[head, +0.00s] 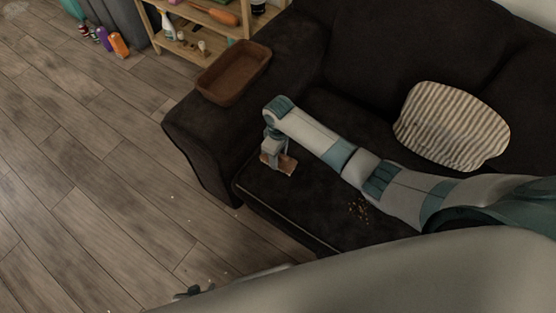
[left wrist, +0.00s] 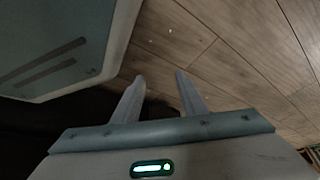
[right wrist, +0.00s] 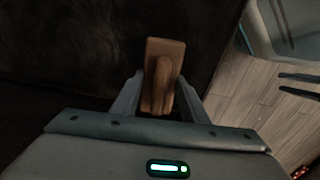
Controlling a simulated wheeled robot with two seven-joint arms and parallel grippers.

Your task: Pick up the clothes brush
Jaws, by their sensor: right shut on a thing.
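The clothes brush (head: 289,168) is a brown wooden piece at the front of the dark sofa seat. In the right wrist view the brush (right wrist: 165,60) lies between the two fingers, its raised handle toward me. My right gripper (head: 276,158) is shut on it; the right gripper (right wrist: 160,100) hides part of its sides. I cannot tell whether the brush touches the seat. My left gripper (head: 193,291) is low in the head view, partly hidden by my arm. In the left wrist view the left gripper (left wrist: 160,78) has its fingers apart with nothing between them.
A brown tray (head: 208,88) rests on the sofa arm. A striped cushion (head: 453,126) leans on the sofa (head: 335,90). Crumbs (head: 358,208) lie on the seat. A wooden shelf (head: 186,48) and bottles (head: 118,44) stand behind. The wood floor (head: 90,160) at left is mostly clear.

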